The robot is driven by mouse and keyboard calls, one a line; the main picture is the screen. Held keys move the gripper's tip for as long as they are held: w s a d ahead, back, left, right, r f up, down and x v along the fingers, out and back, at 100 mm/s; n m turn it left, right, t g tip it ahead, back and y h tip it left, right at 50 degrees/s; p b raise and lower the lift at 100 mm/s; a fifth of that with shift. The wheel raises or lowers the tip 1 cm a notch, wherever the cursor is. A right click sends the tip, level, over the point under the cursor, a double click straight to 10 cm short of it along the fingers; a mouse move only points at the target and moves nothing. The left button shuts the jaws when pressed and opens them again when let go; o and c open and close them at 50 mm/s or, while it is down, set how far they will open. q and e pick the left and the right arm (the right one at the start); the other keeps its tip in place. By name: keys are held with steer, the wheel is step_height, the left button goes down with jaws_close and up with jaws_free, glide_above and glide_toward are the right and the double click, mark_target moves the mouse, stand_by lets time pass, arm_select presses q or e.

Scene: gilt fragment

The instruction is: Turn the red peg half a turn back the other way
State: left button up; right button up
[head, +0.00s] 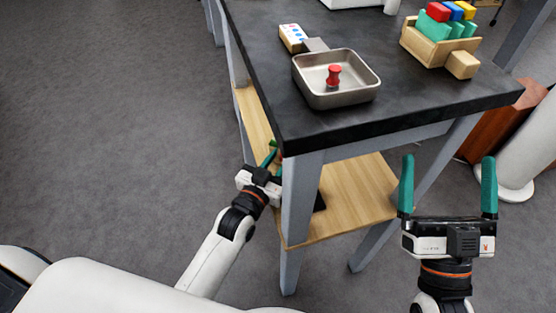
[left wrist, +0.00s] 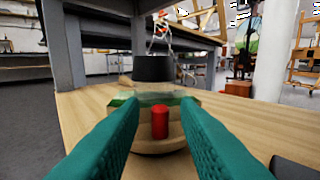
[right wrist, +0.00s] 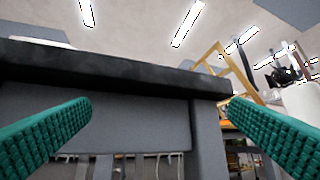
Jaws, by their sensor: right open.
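A red upright peg (left wrist: 160,122) stands on a round wooden base (left wrist: 157,146) on the lower shelf, in the left wrist view. My left gripper (left wrist: 159,101) is open, one green finger on each side of the peg, with gaps visible; I cannot tell how far ahead the peg stands. In the head view my left gripper (head: 270,160) reaches in beside the table leg, which partly hides it. Another red peg-like piece (head: 333,76) with a flared foot stands in a metal tray (head: 365,92) on the tabletop. My right gripper (head: 448,160) is open and empty, beside the table.
The dark tabletop (head: 420,112) and its grey leg (head: 300,205) lie close to my left arm. A wooden shelf (head: 350,190) runs beneath. A wooden crate of coloured pieces (head: 425,50) stands at the back right. A black cylinder (left wrist: 153,68) is behind the peg.

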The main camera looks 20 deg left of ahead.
arm_select(q)
jaws_close()
steer(key=shift+a+m+h, duration=0.15)
steer(key=shift+m+h, duration=0.15)
